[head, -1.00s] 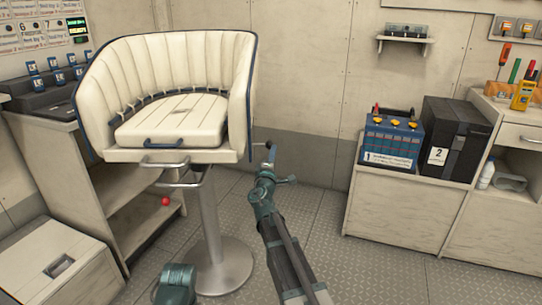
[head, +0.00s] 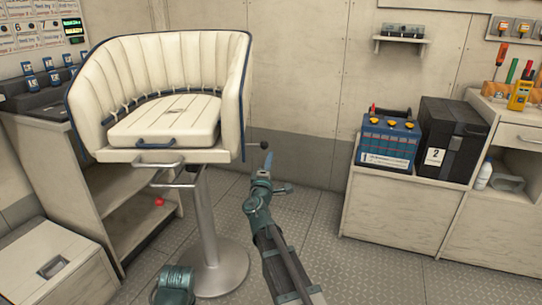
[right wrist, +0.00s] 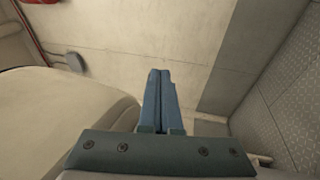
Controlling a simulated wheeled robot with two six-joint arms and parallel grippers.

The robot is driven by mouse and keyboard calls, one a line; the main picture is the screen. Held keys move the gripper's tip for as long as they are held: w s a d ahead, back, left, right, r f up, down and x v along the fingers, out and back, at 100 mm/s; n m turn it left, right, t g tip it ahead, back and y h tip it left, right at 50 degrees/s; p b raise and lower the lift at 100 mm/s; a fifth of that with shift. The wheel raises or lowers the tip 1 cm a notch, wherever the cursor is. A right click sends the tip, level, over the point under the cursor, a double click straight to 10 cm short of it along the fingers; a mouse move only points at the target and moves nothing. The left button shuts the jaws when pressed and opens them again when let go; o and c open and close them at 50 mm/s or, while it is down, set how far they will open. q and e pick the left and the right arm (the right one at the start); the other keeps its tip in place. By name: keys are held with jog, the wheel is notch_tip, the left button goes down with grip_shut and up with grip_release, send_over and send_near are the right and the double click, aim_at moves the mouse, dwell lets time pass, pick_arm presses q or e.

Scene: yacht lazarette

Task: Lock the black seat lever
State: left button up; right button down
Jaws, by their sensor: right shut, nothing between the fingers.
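The black seat lever (head: 263,145) sticks out to the right from the side of the cream helm seat (head: 165,125), a thin rod ending in a dark knob. My right gripper (head: 268,160) is shut and empty, its blue fingertips just below and right of the knob in the head view. I cannot tell whether they touch. In the right wrist view the shut fingers (right wrist: 158,88) point at the wall, with a pale surface at the left. A dark rounded knob on a stem (right wrist: 75,62) shows there too, apart from the fingers; I cannot tell what it is. My left gripper is out of view.
A blue battery (head: 388,140) and a black box (head: 450,140) stand on the right cabinet. A white locker (head: 50,270) is at lower left. The floor right of my arm is clear.

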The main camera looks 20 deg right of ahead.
jog(key=s+a+f+b, duration=0.1)
jog(key=s+f, duration=0.1)
jog(key=s, duration=0.8)
jog(key=shift+a+b, duration=0.15)
jog(key=shift+b, duration=0.15)
